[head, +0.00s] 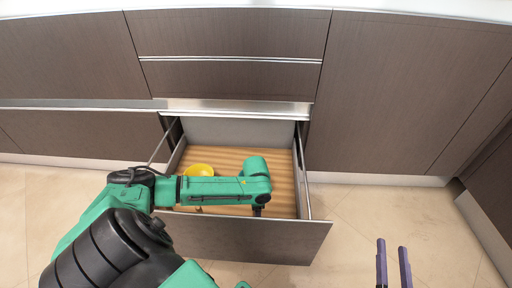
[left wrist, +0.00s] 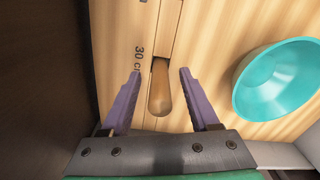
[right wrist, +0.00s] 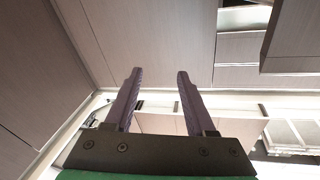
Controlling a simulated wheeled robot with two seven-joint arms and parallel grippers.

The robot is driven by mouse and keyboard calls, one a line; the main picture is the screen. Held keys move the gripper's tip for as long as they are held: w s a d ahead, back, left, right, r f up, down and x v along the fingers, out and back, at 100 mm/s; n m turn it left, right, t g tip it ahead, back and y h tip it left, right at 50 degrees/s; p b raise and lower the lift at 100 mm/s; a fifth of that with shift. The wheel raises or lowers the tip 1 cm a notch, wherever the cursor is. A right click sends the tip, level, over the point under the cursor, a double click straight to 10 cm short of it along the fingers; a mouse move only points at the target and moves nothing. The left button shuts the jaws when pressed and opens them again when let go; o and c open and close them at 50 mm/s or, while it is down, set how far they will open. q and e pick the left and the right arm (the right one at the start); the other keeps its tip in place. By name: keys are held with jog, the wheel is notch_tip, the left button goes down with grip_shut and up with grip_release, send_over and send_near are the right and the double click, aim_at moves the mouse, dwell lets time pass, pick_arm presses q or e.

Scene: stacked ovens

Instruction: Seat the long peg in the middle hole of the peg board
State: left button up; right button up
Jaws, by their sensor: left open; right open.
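In the left wrist view, my left gripper (left wrist: 161,72) is open, with its fingers apart on either side of a rounded brown wooden piece (left wrist: 160,92). Neither finger visibly touches it. The piece lies against a pale wooden strip marked "30 c" (left wrist: 138,60); I cannot tell whether it is the long peg. In the head view my left gripper (head: 259,210) is down in the open drawer, mostly hidden by its wrist. My right gripper (head: 392,247) is open and empty above the floor at lower right. No board with holes can be made out.
The open drawer (head: 240,238) has a slatted wooden bottom and low walls. A yellow bowl (head: 198,171) lies in it, partly behind my left arm. A teal bowl (left wrist: 283,82) is right of the left gripper. Closed cabinet fronts (head: 410,90) stand behind; floor at right is clear.

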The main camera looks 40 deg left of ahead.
pick_arm(q)
notch_tip(320, 180, down, 2)
jog(key=shift+b, duration=0.6)
grip_shut()
pick_arm(e)
notch_tip(320, 180, up, 14)
jog(key=w+d+t+y, duration=0.1)
jog(key=w+t, duration=0.2)
jog(key=t, duration=0.1)
jog(key=shift+d+f+n, duration=0.15)
jog(key=shift+f+n, duration=0.1)
jog(key=shift+n, duration=0.15)
